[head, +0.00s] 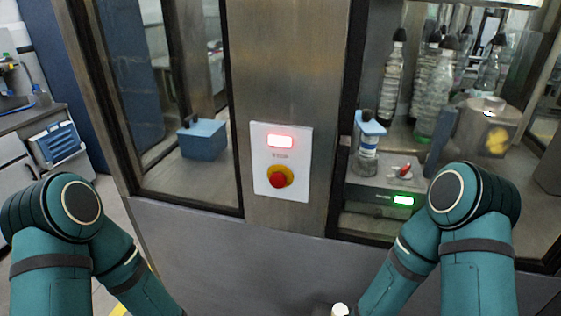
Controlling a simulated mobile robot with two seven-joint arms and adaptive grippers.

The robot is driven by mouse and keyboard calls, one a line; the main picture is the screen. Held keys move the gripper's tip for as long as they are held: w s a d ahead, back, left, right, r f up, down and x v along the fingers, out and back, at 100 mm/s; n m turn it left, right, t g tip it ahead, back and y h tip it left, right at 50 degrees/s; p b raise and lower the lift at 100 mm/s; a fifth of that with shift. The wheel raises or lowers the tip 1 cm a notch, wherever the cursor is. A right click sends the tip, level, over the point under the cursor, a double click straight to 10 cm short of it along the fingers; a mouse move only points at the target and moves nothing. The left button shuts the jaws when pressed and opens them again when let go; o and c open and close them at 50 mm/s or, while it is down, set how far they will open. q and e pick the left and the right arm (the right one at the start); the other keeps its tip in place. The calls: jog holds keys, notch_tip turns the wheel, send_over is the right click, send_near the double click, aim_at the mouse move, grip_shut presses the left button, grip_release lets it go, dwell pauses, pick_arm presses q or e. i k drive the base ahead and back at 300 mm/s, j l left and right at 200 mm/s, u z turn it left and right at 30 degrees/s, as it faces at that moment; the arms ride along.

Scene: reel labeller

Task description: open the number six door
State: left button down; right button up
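A machine cabinet with glass panels in dark frames fills the middle of the head view. One glass panel (180,100) is left of a metal column (290,60), and another glass panel (540,110) is on the right. I see no number six on either, so I cannot tell which is the number six door. My two teal arms come in low at left and right, and their forearms run out of the bottom edge.
The column carries a white panel (261,182) with a red button (278,180) and a lit red display (281,141). Behind the glass are a blue box (203,139), clear bottles (392,85) and a device with a green display (404,200). A counter (25,118) stands far left.

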aim_at(550, 261)
jog(key=z, duration=1.3)
